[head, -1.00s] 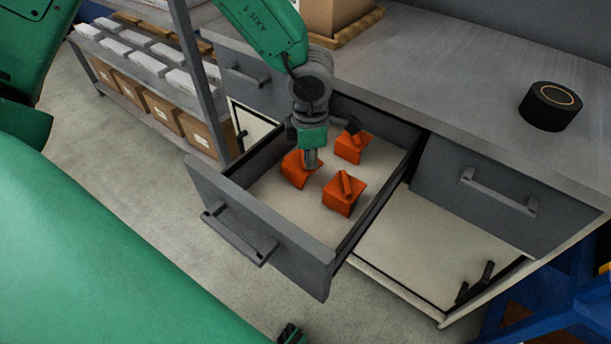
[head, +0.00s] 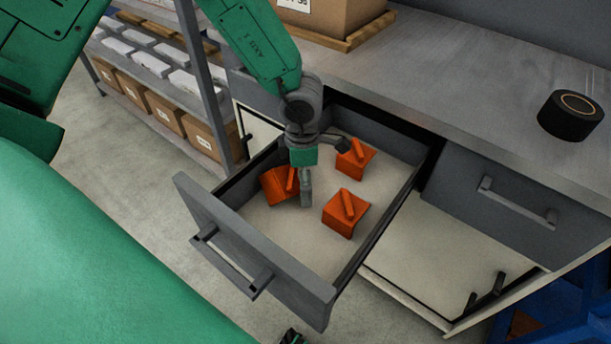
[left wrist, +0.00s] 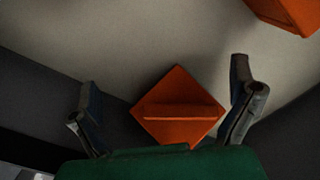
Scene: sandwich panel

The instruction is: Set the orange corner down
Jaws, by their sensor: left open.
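Three orange corners are in the open drawer (head: 316,252). The near left corner (head: 275,182) is against or close to the drawer's left side and looks tilted. The second corner (head: 345,216) sits on the drawer floor to the right, and the third corner (head: 352,163) is farther back. My left gripper (head: 305,188) is down in the drawer beside the near left corner. In the left wrist view my open fingers (left wrist: 166,105) stand apart on either side of an orange corner (left wrist: 180,110), with gaps showing. Part of another corner (left wrist: 291,12) shows at upper right. My right gripper is not seen.
The drawer's walls and front with its handle (head: 232,262) surround the corners. A black roll (head: 571,116) and a cardboard box (head: 330,22) on a wooden pallet stand on the grey worktop (head: 440,70).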

